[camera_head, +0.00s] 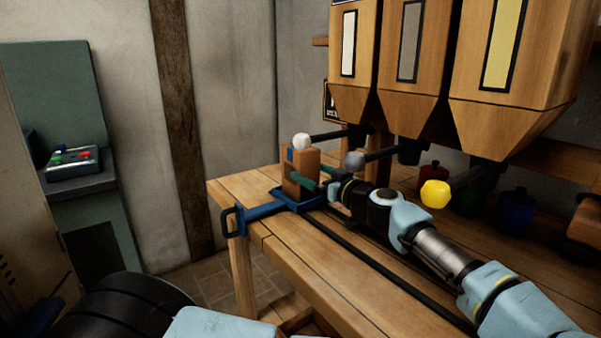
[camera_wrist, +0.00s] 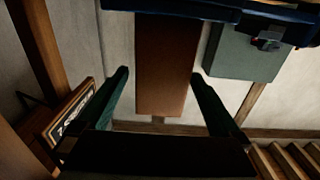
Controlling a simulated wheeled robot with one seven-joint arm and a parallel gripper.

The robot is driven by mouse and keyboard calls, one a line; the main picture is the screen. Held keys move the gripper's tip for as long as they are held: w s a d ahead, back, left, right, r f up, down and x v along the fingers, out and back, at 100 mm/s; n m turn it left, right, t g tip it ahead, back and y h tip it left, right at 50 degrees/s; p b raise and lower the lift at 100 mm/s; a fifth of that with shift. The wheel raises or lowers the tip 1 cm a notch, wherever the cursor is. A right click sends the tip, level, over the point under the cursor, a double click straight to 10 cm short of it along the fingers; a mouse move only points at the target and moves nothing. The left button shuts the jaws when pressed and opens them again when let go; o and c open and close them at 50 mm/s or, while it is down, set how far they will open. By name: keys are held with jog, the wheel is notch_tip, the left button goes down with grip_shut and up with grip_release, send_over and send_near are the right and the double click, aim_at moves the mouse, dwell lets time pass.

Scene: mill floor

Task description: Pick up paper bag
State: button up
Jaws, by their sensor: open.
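The brown paper bag (camera_head: 302,160) stands upright on a blue sliding tray (camera_head: 268,209) at the far left end of the wooden bench, with a blue mark near its top. My gripper (camera_head: 307,180) reaches it from the right, with dark green fingers at the bag's middle height. In the wrist view the bag (camera_wrist: 166,62) shows between the two open fingers of my gripper (camera_wrist: 160,75), with a gap at each side. Part of the bag in the head view is hidden behind a finger. The blue tray also shows along the wrist view's upper edge (camera_wrist: 225,8).
A white-knobbed lever (camera_head: 302,141) is just above the bag. Grey (camera_head: 354,159) and yellow (camera_head: 435,194) lever knobs are near my arm. Wooden hoppers (camera_head: 420,60) hang over the bench (camera_head: 290,255). A button box (camera_head: 73,161) is at left.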

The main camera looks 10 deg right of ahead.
jog(key=p+x, duration=0.2)
jog(key=x, duration=0.2)
jog(key=shift+w+a+r, duration=0.1)
jog(key=shift+a+r, duration=0.1)
jog(key=shift+w+a+f, duration=0.15)
jog(key=shift+w+a, duration=0.05)
jog(key=shift+w, duration=0.3)
grip_shut()
